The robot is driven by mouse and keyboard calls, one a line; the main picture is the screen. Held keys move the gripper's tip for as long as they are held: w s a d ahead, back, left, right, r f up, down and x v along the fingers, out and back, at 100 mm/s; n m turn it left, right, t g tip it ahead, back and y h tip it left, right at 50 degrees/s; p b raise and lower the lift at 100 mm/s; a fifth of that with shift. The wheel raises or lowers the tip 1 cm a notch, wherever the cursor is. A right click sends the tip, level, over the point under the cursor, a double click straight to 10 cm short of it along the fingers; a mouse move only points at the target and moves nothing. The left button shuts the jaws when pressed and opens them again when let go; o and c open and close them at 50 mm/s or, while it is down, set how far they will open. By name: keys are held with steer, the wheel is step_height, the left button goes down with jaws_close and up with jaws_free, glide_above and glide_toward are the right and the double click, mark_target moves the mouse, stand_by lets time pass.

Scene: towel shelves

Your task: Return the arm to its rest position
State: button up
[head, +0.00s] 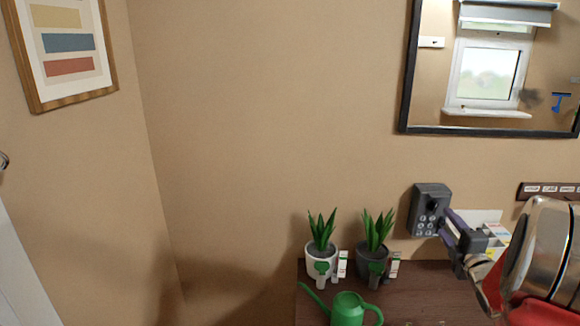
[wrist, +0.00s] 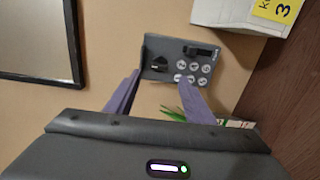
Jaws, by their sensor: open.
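My gripper (head: 446,222) is at the right in the head view, its purple fingers pointing at a grey keypad box (head: 428,205) on the wall. In the wrist view the fingers (wrist: 160,82) are spread apart with nothing between them. The keypad box (wrist: 183,60), with its round buttons and a dark knob, shows just beyond the fingertips. I cannot tell whether the fingertips touch it. My arm, red and metallic, fills the lower right corner of the head view and hides part of the table there.
A dark wooden table (head: 420,300) stands below, holding two potted plants (head: 320,250) (head: 376,255) and a green watering can (head: 347,310). A white box with a yellow label (wrist: 240,14) is close to the keypad. A mirror (head: 402,120) hangs above.

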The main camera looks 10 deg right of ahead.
steer(key=s+d+f+m+g+h, duration=0.2)
steer(key=s+d+f+m+g, duration=0.25)
steer(key=f+m, duration=0.35)
steer(key=s+a+f+m+g, duration=0.4)
steer(key=s+a+m+g, duration=0.1)
steer(key=s+a+g, duration=0.1)
steer(key=s+a+r+y, duration=0.2)
steer(key=s+a+r, duration=0.2)
steer(key=a, duration=1)
steer(key=s+a+r+m+g+y, duration=0.1)
steer(key=s+a+r, duration=0.3)
steer(key=a, duration=1)
steer(key=s+a+r+y, duration=0.4)
steer(key=s+a, duration=0.3)
steer(key=a, duration=0.8)
steer(key=shift+r+m, duration=0.3)
steer(key=shift+m, duration=0.1)
steer(key=shift+d, duration=0.1)
